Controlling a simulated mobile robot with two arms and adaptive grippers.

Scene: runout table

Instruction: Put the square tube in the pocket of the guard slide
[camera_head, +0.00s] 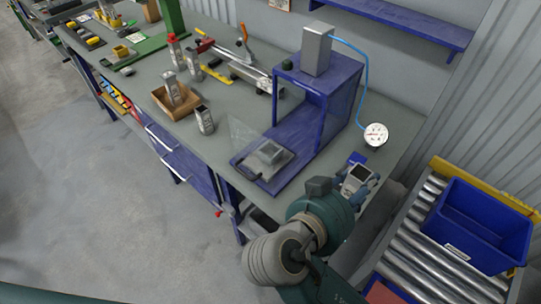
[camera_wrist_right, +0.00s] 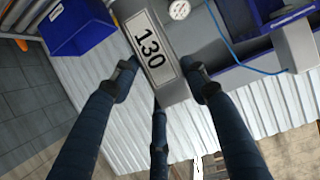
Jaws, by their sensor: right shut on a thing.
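The square tube (camera_head: 358,176) is light grey metal. In the wrist view its side (camera_wrist_right: 146,43) shows a white label reading 130. My right gripper (camera_head: 353,188) is shut on it and holds it off the right end of the bench. Dark fingers lie on both sides of the tube in the wrist view (camera_wrist_right: 163,82). The guard slide (camera_head: 250,173) lies in front of the blue press frame, with a clear guard and a grey block with a square recess, seemingly the pocket (camera_head: 269,152). The tube is apart from it, to its right. My left gripper is not in view.
The blue press frame (camera_head: 328,92) carries a grey block (camera_head: 317,50) and a blue hose to a round gauge (camera_head: 376,135). Several similar tubes stand left, some in a wooden box (camera_head: 186,108). A roller conveyor with a blue crate (camera_head: 476,238) is at the right.

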